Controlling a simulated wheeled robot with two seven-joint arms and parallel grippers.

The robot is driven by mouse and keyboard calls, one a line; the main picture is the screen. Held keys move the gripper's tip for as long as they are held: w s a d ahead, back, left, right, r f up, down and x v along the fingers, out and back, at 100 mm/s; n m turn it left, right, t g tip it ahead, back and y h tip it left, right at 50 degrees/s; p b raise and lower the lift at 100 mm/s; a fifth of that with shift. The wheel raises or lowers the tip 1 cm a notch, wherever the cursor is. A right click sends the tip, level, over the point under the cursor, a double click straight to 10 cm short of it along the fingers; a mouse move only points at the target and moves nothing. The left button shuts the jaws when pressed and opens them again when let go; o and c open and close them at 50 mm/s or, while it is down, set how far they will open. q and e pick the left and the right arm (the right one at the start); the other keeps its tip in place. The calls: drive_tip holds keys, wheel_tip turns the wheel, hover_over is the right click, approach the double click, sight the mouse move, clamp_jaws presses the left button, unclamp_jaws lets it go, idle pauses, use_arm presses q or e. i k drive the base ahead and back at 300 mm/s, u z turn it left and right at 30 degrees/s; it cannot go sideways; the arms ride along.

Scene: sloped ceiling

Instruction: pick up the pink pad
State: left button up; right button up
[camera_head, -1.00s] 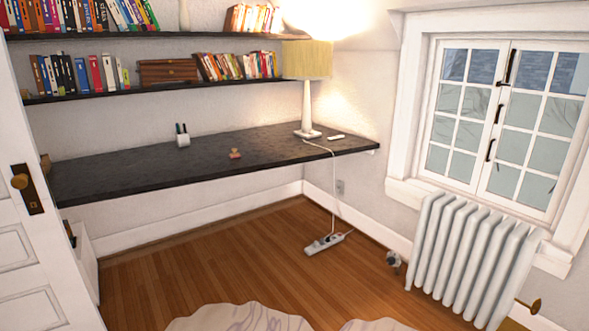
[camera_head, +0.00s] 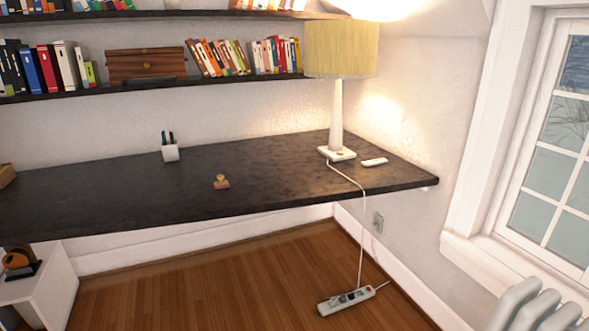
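A small stamp-like object (camera_head: 222,181) sits on the dark desk (camera_head: 270,185), near the middle of its visible front part. It has a tan-brown knob on top and a reddish-pink base. The base may be the pink pad, but it is too small to tell whether it is separate from the knob. No other pink pad shows. Neither of my grippers is in view.
A white pen cup (camera_head: 171,152) stands behind and left of the stamp-like object. A lamp (camera_head: 337,120) and a white flat item (camera_head: 374,162) are to the right. A cord runs to a power strip (camera_head: 346,300). A radiator (camera_head: 540,312) is at lower right.

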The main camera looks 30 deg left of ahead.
sight(222, 184)
drive_tip(key=u, duration=0.45)
drive_tip(key=i, duration=1.5)
drive_tip(key=u, duration=1)
